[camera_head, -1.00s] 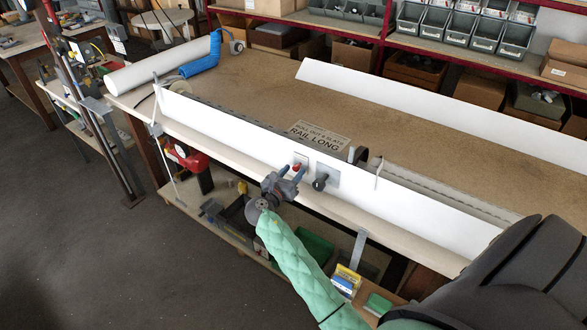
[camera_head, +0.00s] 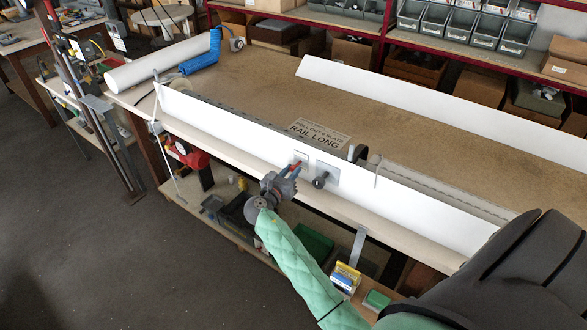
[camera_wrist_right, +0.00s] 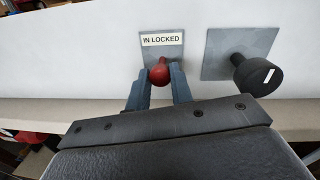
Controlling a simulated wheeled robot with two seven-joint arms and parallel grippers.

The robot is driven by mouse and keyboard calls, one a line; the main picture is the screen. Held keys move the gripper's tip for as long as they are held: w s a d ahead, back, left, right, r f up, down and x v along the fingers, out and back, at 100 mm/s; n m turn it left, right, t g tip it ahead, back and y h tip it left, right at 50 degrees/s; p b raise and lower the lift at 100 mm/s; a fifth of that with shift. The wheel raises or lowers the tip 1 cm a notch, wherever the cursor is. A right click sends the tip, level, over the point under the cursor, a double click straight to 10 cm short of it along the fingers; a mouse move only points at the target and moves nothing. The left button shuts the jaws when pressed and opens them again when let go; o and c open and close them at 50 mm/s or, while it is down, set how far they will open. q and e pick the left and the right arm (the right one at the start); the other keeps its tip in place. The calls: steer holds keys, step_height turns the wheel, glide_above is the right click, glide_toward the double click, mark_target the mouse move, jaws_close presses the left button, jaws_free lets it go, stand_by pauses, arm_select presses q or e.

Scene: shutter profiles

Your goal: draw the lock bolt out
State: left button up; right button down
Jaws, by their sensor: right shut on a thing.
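The lock bolt shows a red knob (camera_wrist_right: 159,75) on a small grey plate (camera_wrist_right: 163,48) marked "IN LOCKED", on the white profile's face. In the head view the red knob (camera_head: 292,166) shows only partly behind the fingers. My right gripper (camera_head: 294,171) comes from the front. In the wrist view its two blue-grey fingers (camera_wrist_right: 159,82) lie on either side of the red knob and are shut on it. The bolt's shaft behind the knob is mostly hidden. My left gripper is not in view.
A black knob (camera_wrist_right: 258,76) on a larger grey plate (camera_wrist_right: 228,50) sticks out just right of the lock bolt. The long white profile (camera_head: 420,195) lies along the front of the workbench (camera_head: 250,85). A second white profile (camera_head: 430,98) lies farther back.

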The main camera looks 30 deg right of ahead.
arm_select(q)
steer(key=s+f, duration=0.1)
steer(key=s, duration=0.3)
arm_select(e)
steer(key=shift+s+a+f, duration=0.1)
steer(key=shift+s+a, duration=0.05)
steer(key=shift+a, duration=0.25)
steer(key=c, duration=1.2)
jaws_free()
steer(key=shift+a, duration=0.15)
steer(key=shift+c, duration=0.2)
steer(key=shift+s+a, duration=0.15)
arm_select(q)
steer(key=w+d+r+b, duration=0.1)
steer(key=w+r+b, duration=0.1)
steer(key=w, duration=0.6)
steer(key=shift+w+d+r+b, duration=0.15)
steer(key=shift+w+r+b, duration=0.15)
steer(key=shift+b, duration=0.4)
arm_select(e)
steer(key=v, duration=0.7)
steer(key=shift+a, duration=0.2)
